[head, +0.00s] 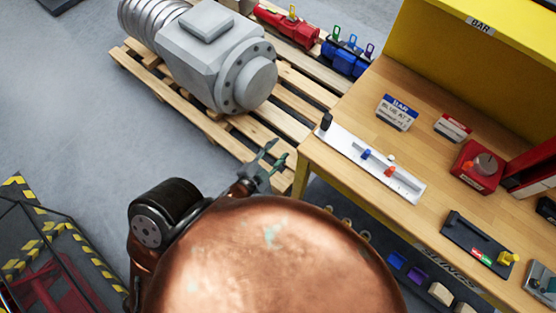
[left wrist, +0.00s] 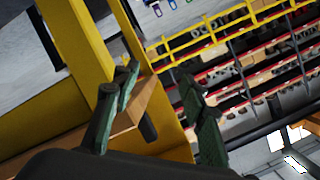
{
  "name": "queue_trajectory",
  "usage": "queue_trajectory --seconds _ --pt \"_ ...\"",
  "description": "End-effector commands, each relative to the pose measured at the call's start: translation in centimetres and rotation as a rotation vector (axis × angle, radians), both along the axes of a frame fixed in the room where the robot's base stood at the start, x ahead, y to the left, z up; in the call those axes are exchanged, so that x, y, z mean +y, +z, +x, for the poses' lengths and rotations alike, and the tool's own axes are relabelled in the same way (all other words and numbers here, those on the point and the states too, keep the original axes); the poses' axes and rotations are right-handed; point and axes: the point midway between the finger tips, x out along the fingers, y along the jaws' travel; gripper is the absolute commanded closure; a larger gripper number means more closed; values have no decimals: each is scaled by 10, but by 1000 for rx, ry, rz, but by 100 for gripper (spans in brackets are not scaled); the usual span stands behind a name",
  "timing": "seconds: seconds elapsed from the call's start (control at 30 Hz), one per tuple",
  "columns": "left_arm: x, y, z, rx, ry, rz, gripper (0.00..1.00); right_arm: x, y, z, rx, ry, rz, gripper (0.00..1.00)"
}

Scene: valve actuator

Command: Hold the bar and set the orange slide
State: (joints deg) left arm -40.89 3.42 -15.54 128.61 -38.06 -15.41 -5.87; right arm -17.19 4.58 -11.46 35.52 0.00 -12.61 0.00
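A white slide bar (head: 407,187) lies on the wooden table near its left edge. It carries a blue slide (head: 366,154) and an orange slide (head: 390,171), with a black block (head: 326,121) at its far left end. My left gripper (head: 266,162) is open and empty, left of the table's corner and apart from the bar. In the left wrist view, the fingers of my left gripper (left wrist: 160,92) are spread; a dark upright piece (left wrist: 148,126) at a wooden edge shows between them. My right gripper is not in view.
The wooden table (head: 345,117) has a yellow back panel (head: 430,45) and holds a red box (head: 478,166), a black tray (head: 470,238) and cards. A pallet (head: 285,122) with a large grey actuator (head: 215,60) stands left.

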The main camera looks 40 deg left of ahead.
Motion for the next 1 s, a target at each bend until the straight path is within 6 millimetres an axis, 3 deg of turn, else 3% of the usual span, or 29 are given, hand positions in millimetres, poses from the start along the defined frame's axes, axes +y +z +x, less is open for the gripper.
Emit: queue_trajectory --seconds 0.6,0.8,1.0 --pt "-8 -113 -7 161 -7 -80 60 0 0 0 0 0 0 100" --pt "-9 -130 -9 188 -7 -92 60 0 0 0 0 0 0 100" --pt "-9 -135 -10 195 -7 -96 60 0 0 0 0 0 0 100"
